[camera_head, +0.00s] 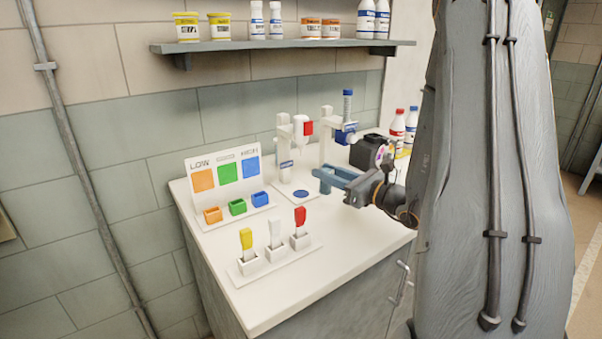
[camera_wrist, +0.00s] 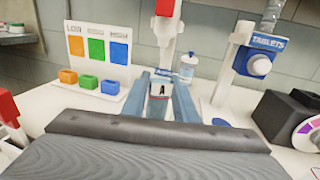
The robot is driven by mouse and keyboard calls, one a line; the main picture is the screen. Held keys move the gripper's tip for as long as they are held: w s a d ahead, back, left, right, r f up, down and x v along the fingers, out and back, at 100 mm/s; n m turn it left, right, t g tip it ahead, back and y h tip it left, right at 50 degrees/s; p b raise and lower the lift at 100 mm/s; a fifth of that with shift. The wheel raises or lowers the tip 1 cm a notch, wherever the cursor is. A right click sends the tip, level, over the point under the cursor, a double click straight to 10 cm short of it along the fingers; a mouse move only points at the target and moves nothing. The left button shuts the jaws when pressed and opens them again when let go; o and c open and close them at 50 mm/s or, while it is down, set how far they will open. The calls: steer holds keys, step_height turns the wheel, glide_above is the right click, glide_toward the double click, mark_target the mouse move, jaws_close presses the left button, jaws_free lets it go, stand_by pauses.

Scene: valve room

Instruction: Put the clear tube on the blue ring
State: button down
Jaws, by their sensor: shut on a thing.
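My gripper (camera_head: 325,178) is above the counter, pointing left. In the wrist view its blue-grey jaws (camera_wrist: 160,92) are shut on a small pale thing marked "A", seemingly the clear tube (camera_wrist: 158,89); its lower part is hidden. In the head view the tube cannot be made out. A flat blue ring (camera_head: 300,193) lies on a white plate before the left dispenser, left of and below my gripper. The wrist view shows a blue ring (camera_wrist: 222,112) right of the jaws, before the dispenser marked TABLETS; I cannot tell whether it is the same one.
Dispensers (camera_head: 285,150) and (camera_wrist: 235,72) stand behind. A colour board (camera_head: 228,172) has orange, green and blue bins (camera_head: 237,207) before it. White holders (camera_head: 275,255) with yellow, white and red pieces stand at the front. A black device (camera_wrist: 288,115) stands right.

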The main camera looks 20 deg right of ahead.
steer(key=p+x, duration=0.1)
steer(key=x, duration=0.2)
steer(key=f+x, duration=0.1)
steer(key=x, duration=0.2)
steer(key=f+p+x, duration=0.1)
steer(key=x, duration=0.2)
steer(key=shift+w+a+p, duration=0.15)
steer(key=shift+w+p, duration=0.05)
steer(key=shift+p, duration=0.1)
steer(key=shift+f, duration=0.75)
steer(key=shift+f, duration=0.15)
steer(key=c, duration=1.4)
jaws_free()
